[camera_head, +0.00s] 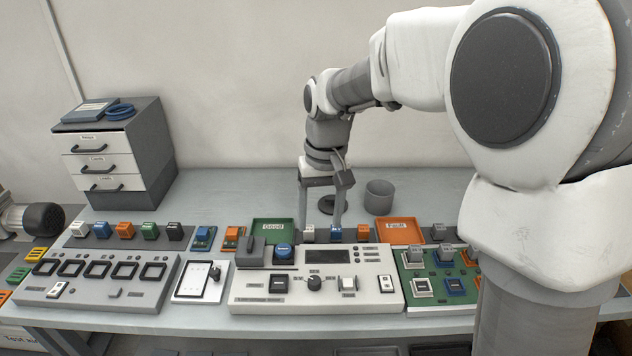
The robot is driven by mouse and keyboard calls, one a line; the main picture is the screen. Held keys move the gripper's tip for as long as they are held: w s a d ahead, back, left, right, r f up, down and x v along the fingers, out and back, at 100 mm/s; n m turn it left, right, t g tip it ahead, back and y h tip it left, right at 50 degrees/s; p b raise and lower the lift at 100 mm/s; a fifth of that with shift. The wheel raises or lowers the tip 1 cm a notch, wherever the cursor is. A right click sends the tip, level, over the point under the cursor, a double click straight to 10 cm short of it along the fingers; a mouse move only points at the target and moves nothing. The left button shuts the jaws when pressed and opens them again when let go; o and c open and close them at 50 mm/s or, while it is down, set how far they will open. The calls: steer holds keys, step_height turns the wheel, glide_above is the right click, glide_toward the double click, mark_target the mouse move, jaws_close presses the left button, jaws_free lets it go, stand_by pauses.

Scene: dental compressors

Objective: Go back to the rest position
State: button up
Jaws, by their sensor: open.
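My gripper (321,232) is open, pointing down over the middle of the bench, behind the white control panel. Its two fingers are apart, with small cubes showing between and beside them: a white cube (308,233), a blue cube (336,234) and an orange cube (364,232). Nothing is seen held in the fingers. Whether a fingertip touches any cube cannot be told. My arm reaches in from the right and hides part of the bench's right side.
The white control panel (243,296) stands in front of the gripper. A green tray (262,226) lies left, an orange tray (420,240) right, and a grey cup (379,196) behind. A drawer cabinet (152,158) stands at the left back. The back of the bench (230,185) is largely clear.

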steer(key=s+d+r+t, duration=0.2)
steer(key=s+d, duration=0.1)
steer(key=s, duration=0.3)
steer(key=s+d+r+m+t, duration=0.1)
steer(key=s+d+r, duration=0.1)
steer(key=s+d, duration=0.2)
steer(key=s+d+r+m+t, duration=0.1)
steer(key=s+d, duration=0.3)
steer(key=s, duration=0.5)
steer(key=shift+s+r+t+h, duration=0.3)
steer(key=shift+r+t, duration=0.5)
steer(key=shift+r, duration=0.05)
